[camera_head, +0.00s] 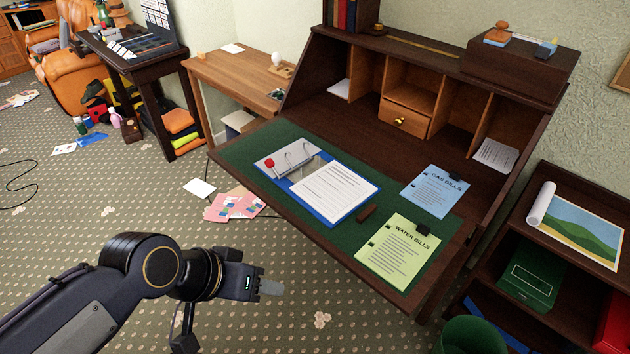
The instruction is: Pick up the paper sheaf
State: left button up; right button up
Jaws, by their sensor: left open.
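A sheaf of white printed paper (335,190) lies on an open blue binder (297,207) with a metal clip, on the green top of a dark wooden desk. Other white papers lie in the desk's left cubby (340,89) and right cubby (494,155); I cannot tell which of these the task names. My left gripper (266,286) is open and empty, in front of the desk's front edge and apart from all papers. My right gripper is not in view.
A blue gas bills sheet (435,190) and a green water bills sheet (402,251) lie right of the binder, near a small brown block (366,214). Pink papers (234,205) lie on the floor. A low shelf (545,240) stands at right.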

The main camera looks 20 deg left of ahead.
aim_at(436, 193)
jog(key=i+j+u, duration=0.15)
jog(key=i+j, duration=0.2)
jog(key=i+j+u, duration=0.15)
jog(key=i, duration=0.35)
jog(key=j, duration=0.1)
